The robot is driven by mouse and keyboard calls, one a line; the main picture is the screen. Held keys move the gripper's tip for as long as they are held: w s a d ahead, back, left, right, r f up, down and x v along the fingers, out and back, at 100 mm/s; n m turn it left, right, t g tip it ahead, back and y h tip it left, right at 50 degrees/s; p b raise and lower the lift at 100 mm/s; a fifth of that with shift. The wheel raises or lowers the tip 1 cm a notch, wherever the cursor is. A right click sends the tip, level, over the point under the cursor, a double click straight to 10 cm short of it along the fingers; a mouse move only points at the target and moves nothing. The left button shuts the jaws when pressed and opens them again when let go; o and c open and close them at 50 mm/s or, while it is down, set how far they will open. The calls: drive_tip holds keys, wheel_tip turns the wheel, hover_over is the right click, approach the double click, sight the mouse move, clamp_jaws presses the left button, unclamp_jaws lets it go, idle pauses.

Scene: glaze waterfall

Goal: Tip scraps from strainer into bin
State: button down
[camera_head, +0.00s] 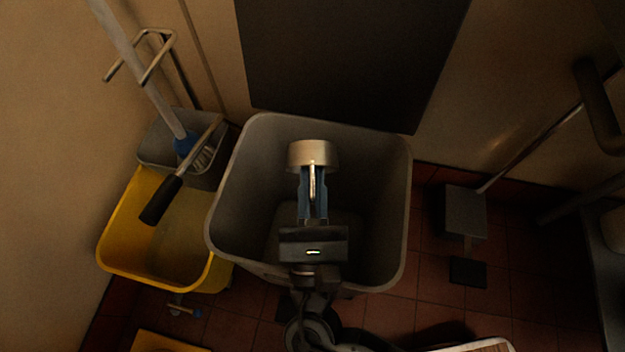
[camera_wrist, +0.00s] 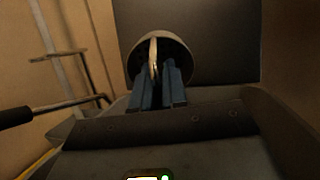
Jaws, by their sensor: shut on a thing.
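The strainer (camera_head: 314,152) is a small, round metal cup held over the mouth of the grey bin (camera_head: 232,200). My gripper (camera_head: 313,195) is shut on its handle, with the blue fingers on either side of it. In the wrist view the strainer (camera_wrist: 146,43) is tilted on its side, and its handle (camera_wrist: 153,58) runs between the fingers of my gripper (camera_wrist: 158,88). I cannot see scraps in the strainer, and its inside is mostly dark. The bin's floor is in shadow, partly hidden by my arm.
A yellow mop bucket (camera_head: 120,250) with a grey wringer and a mop (camera_head: 140,75) stands left of the bin. A dark panel (camera_head: 345,60) is on the wall behind. A long-handled dustpan (camera_head: 465,213) stands at right on the red tile floor.

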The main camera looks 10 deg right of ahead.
wheel_tip(320, 180, up, 3)
drive_tip(key=p, duration=0.2)
drive_tip(key=shift+f+p, duration=0.15)
drive_tip(key=shift+p, duration=0.2)
wheel_tip(320, 180, down, 3)
drive_tip(key=shift+r+b, duration=0.1)
drive_tip(key=shift+b, duration=0.95)
drive_tip(key=shift+r, duration=0.1)
wheel_tip(320, 180, up, 3)
drive_tip(key=p, duration=0.3)
wheel_tip(320, 180, down, 3)
drive_tip(key=shift+f+b, duration=0.15)
drive_tip(key=shift+b, duration=0.95)
